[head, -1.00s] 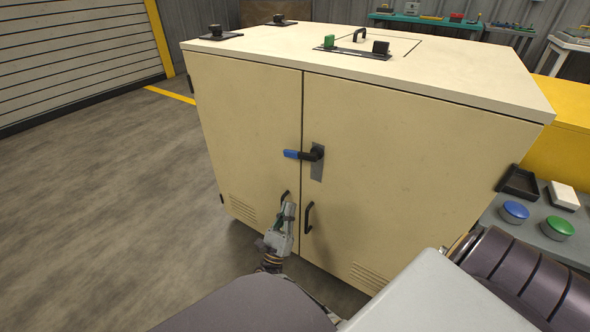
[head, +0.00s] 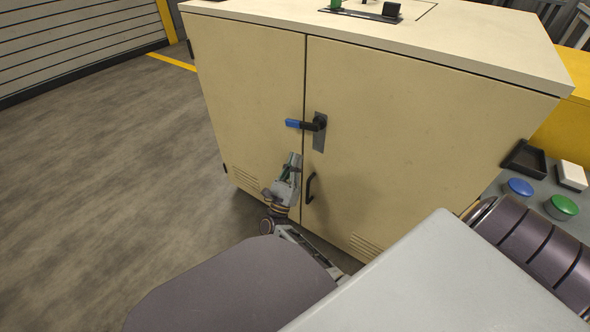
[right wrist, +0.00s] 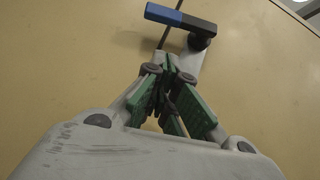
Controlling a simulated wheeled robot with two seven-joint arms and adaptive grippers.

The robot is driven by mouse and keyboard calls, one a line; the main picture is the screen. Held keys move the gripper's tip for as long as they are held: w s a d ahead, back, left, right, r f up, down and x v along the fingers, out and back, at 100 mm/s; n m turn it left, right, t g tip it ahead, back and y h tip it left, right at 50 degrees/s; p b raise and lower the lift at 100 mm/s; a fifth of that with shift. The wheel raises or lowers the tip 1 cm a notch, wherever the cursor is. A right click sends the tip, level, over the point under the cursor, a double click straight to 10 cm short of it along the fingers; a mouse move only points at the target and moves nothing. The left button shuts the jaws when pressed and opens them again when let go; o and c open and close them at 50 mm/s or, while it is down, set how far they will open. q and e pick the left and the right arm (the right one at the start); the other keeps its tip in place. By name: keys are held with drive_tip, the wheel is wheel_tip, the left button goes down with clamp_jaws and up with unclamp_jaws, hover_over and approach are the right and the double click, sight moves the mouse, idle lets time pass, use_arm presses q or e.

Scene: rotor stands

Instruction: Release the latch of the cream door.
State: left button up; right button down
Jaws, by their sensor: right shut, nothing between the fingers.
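The cream door (head: 420,130) is the right-hand door of a cream cabinet. Its latch handle (head: 305,125) is a lever with a blue grip and black hub on a grey plate, pointing left across the door seam, roughly horizontal. It also shows in the right wrist view (right wrist: 180,18), ahead of the fingers. My right gripper (head: 294,158) is below the handle, close to the door seam and apart from the handle. Its green-padded fingers (right wrist: 170,75) are shut and empty. My left gripper is not in view.
A black pull handle (head: 310,187) is on the right door, right of my gripper. At right, a grey panel carries a blue button (head: 519,187), a green button (head: 562,206) and a black tray (head: 525,158). The floor at left is clear.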

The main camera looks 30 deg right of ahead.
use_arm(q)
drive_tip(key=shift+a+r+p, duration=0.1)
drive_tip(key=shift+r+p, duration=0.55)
use_arm(e)
drive_tip(key=r, duration=0.2)
drive_tip(key=w+d+r, duration=0.1)
drive_tip(key=r, duration=0.1)
drive_tip(key=w+d+r, duration=0.1)
drive_tip(key=r, duration=0.1)
drive_tip(key=shift+r, duration=0.3)
drive_tip(key=shift+r, duration=0.1)
